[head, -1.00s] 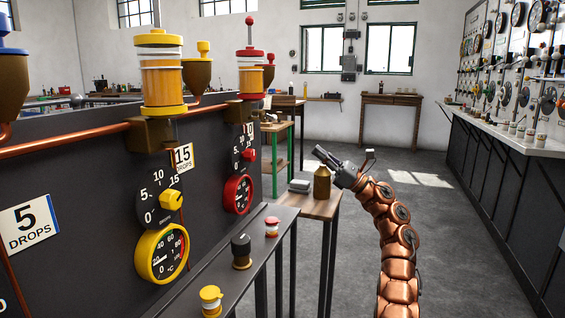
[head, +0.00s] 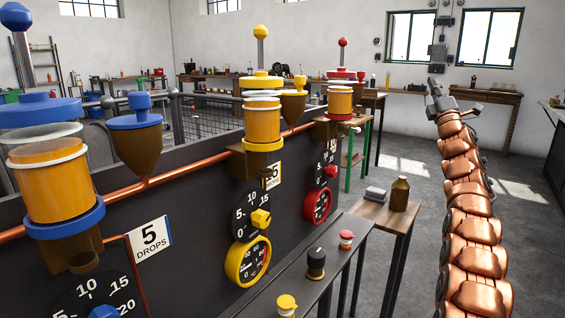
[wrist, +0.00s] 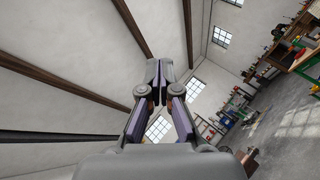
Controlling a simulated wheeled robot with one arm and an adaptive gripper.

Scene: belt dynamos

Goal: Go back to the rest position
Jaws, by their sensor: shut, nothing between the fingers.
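My gripper (head: 435,84) is at the top of my copper arm, at the right of the head view, raised against the far wall and pointing up. In the wrist view its two fingers (wrist: 154,80) meet at the tips with nothing between them. The wrist view looks up to the ceiling beams and the windows, tilted. The gripper touches nothing; open air is around it.
A dark panel carries oilers with a blue lid (head: 40,112), a yellow lid (head: 261,83) and a red lid (head: 345,75). A shelf (head: 300,285) holds small capped jars. A small wooden table (head: 385,215) bears a brown bottle (head: 399,194). The floor near my arm is clear.

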